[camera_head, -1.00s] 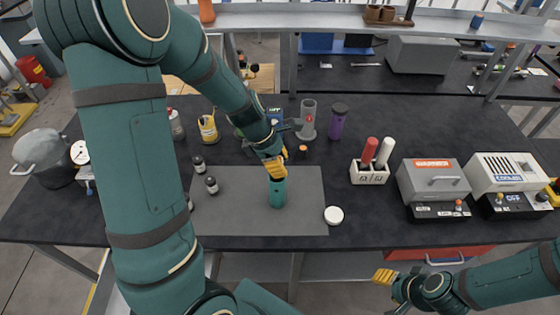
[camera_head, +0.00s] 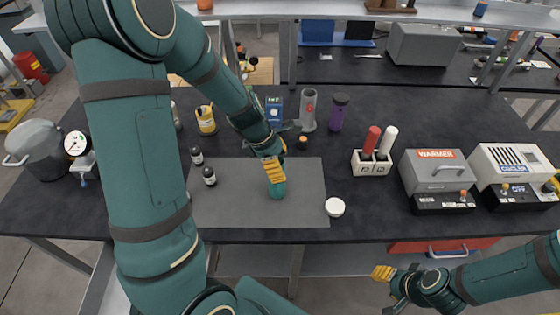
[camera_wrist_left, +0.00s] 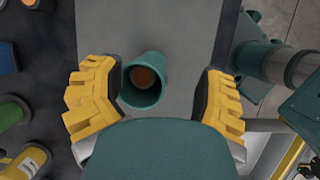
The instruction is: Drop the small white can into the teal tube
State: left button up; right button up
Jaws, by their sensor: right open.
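The teal tube (camera_head: 277,193) stands upright on the grey mat. It shows in the left wrist view (camera_wrist_left: 146,80) with its mouth open and a brown round surface inside. My left gripper (camera_head: 273,172) is open at the tube's top. Its two yellow fingers (camera_wrist_left: 162,98) lie on either side of the tube, with a clear gap on the right and a narrow one on the left. A small, low white round can (camera_head: 335,207) sits by the mat's right edge, apart from both grippers. My right gripper (camera_head: 384,274) is open and empty in front of the table's edge.
The grey mat (camera_head: 225,210) lies on the dark table. Two small dark bottles (camera_head: 209,177) stand at its left. A rack with red and white sticks (camera_head: 371,166), a warmer (camera_head: 435,175) and a cooler (camera_head: 510,175) stand to the right. A grey cylinder (camera_head: 309,112) and purple bottle (camera_head: 338,112) stand behind.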

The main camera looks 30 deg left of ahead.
pick_arm(q)
jog(key=shift+f, duration=0.25)
jog(key=shift+s+r, duration=0.1)
jog(key=shift+r, duration=0.1)
jog(key=shift+a+r, duration=0.15)
jog(key=shift+r, duration=0.15)
jog(key=v, duration=1.1)
jog(key=shift+r, duration=0.2)
jog(key=shift+a, duration=0.1)
